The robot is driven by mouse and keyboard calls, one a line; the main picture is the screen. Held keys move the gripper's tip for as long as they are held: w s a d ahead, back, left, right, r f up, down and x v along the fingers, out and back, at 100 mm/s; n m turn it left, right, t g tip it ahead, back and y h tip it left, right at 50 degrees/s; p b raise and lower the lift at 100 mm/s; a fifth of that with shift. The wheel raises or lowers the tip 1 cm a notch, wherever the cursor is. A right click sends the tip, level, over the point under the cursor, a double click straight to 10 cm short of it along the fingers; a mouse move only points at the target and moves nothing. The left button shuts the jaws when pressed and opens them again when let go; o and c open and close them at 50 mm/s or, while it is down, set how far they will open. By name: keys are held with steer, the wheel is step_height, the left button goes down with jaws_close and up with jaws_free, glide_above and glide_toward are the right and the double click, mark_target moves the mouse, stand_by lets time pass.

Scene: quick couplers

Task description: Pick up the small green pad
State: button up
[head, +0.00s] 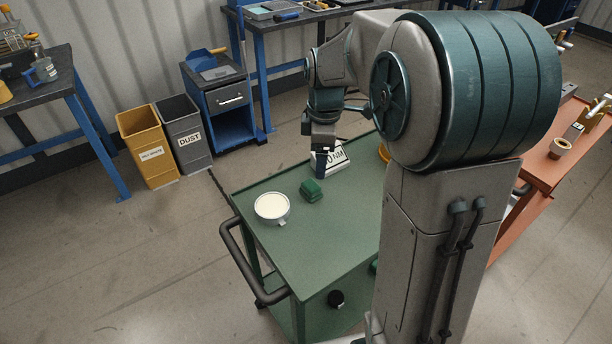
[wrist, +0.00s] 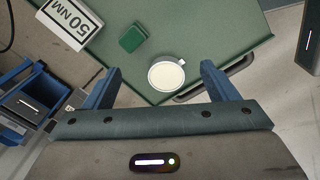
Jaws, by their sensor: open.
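The small green pad (head: 311,190) lies on the green cart top (head: 318,245), between a round white-topped cup and a white labelled block. It also shows in the wrist view (wrist: 133,38) as a dark green rounded square, beyond my fingertips. My gripper (head: 321,165) is above the cart, near the white block and to the upper right of the pad in the head view. In the wrist view my gripper (wrist: 158,75) has its two blue fingers wide apart, with nothing held between them. The pad is apart from both fingers.
The round cup (head: 271,207) stands left of the pad, its small handle visible in the wrist view. The white block (wrist: 70,20) reads "50 NM". The cart's front area is clear.

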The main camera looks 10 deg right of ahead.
mark_target(311, 185)
steer(key=w+f+n+g, duration=0.1)
steer(key=w+f+n, duration=0.4)
steer(key=w+n, duration=0.25)
steer(key=f, duration=0.6)
steer(key=w+f, duration=0.1)
steer(key=f, duration=0.2)
steer(key=shift+f, duration=0.1)
steer(key=shift+s+a+f+p, duration=0.1)
steer(key=shift+f+p, duration=0.5)
steer(key=shift+f, duration=2)
steer(key=c, duration=1.1)
